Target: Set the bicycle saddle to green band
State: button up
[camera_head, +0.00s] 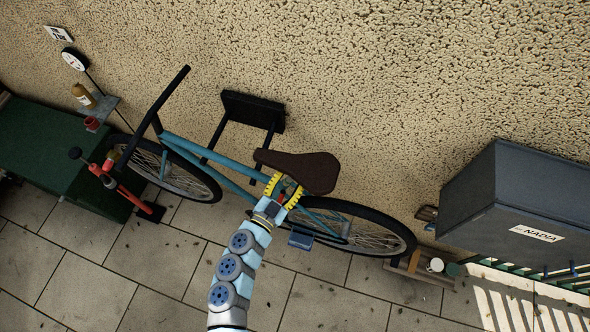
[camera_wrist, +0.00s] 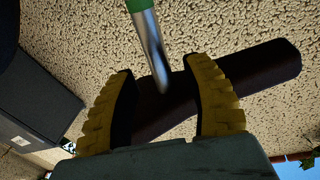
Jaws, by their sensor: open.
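The dark brown saddle (camera_head: 312,172) sits on the blue bicycle (camera_head: 225,175) by the wall. In the wrist view, the saddle (camera_wrist: 262,72) lies tilted across and behind my fingers. A silver seat post (camera_wrist: 148,40) meets the saddle, with a green band (camera_wrist: 136,5) at the top picture edge; what lies beyond it is cut off. My gripper (camera_head: 284,188), with yellow ridged fingers, is open just below the saddle. In the wrist view, my gripper (camera_wrist: 160,72) has one finger on each side of the post, with visible gaps. I cannot tell whether the fingers touch the saddle.
A grey box (camera_head: 520,190) labelled NADIA is on the right. A green bench (camera_head: 45,150) and a red floor pump (camera_head: 125,190) stand at the left. A low wooden tray (camera_head: 420,270) with a white mug is near the rear wheel. Paving in front is mostly clear.

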jog(key=shift+x, duration=1.55)
